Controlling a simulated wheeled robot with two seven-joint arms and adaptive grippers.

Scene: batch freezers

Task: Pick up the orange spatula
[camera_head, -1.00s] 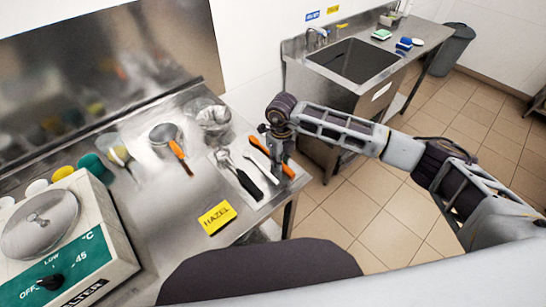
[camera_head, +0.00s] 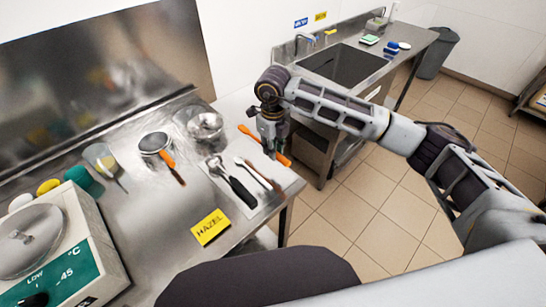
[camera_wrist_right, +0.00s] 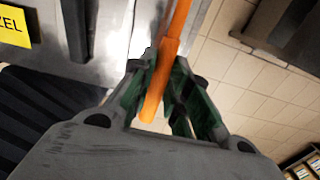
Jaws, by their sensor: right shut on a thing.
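The orange spatula (camera_head: 247,131) is in my right gripper (camera_head: 271,152), near the front right corner of the metal counter. Its orange handle sticks out on both sides of the fingers and seems to be a little above the counter top. In the right wrist view, the orange spatula (camera_wrist_right: 170,45) runs between the dark green fingers of my right gripper (camera_wrist_right: 160,70), which are shut on it. Its far end is cut off by the top of that view. My left gripper is not in view.
A white mat (camera_head: 268,204) holds a dark-handled scoop (camera_head: 240,190) and a thin utensil (camera_head: 256,174). A yellow HAZEL sign (camera_head: 210,227) lies in front. A sink (camera_head: 347,65) is behind.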

